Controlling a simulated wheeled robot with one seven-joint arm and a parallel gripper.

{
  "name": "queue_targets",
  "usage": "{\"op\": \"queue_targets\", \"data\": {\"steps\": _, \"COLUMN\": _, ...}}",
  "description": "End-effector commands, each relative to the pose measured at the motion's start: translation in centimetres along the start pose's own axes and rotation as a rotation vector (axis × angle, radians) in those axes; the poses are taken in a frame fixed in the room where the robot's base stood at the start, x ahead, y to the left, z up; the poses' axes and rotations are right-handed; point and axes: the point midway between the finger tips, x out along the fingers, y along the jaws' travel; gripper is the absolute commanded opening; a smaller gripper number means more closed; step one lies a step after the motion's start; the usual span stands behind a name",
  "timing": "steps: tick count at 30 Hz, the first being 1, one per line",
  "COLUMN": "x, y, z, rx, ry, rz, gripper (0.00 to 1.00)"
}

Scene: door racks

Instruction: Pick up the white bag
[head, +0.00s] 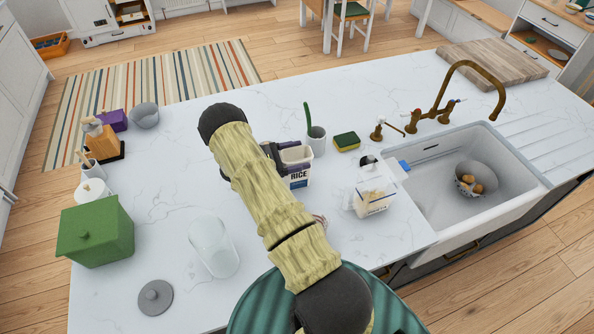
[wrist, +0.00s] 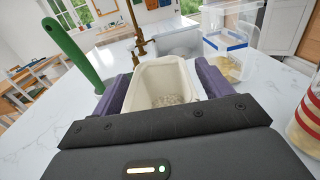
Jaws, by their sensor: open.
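The white bag (head: 297,155) stands upright on the marble counter, with a blue "RICE" label on its front in the head view. In the wrist view the white bag (wrist: 165,70) is open at the top, with pale grains inside. My gripper (wrist: 165,82) is open, with one purple finger on each side of the bag. Whether the fingers touch the bag's sides is unclear. In the head view my gripper (head: 283,160) is partly hidden behind my arm, which also hides the bag's left side.
A clear lidded container (head: 372,195) stands right of the bag; it also shows in the wrist view (wrist: 228,42). A cup (head: 316,141) with a green-handled brush stands behind. A sponge (head: 347,142), sink (head: 440,200) and faucet (head: 450,95) lie right. A glass jar (head: 214,245) stands front left.

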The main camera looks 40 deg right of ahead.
Motion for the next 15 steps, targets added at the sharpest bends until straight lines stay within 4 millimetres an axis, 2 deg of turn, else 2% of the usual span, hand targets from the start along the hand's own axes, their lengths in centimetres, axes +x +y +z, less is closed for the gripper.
{"op": "queue_targets", "data": {"steps": 1, "x": 0.03, "y": 0.0, "z": 0.0, "rx": 0.0, "ry": 0.0, "rz": -0.001, "gripper": 0.76}}
{"op": "queue_targets", "data": {"steps": 2, "x": 0.04, "y": 0.0, "z": 0.01, "rx": 0.0, "ry": 0.0, "rz": -0.001, "gripper": 0.7}}
{"op": "queue_targets", "data": {"steps": 12, "x": 0.05, "y": 0.0, "z": 0.01, "rx": 0.0, "ry": 0.0, "rz": -0.001, "gripper": 0.04}}
{"op": "queue_targets", "data": {"steps": 15, "x": 0.02, "y": 0.02, "z": 0.1, "rx": 0.001, "ry": -0.002, "rz": 0.0, "gripper": 0.01}}
